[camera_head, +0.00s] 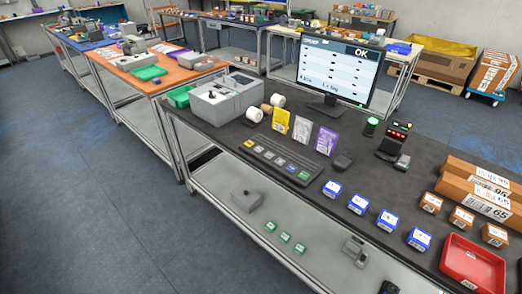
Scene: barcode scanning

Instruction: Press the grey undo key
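A dark key strip (272,160) lies along the black worktop in front of the standing cards. It carries a row of keys: a yellow one (248,144) at the left end, several grey ones (268,156) in the middle, then a blue one (292,168) and a green one (303,175) at the right. The key labels are too small to read, so I cannot tell which grey key is undo. Neither of my grippers shows in the head view.
Yellow, grey and purple cards (303,132) stand just behind the strip. A grey printer (226,97) stands left, a monitor (338,68) reading OK behind. Blue-white boxes (358,204), orange boxes (461,218) and a red tray (472,264) are to the right.

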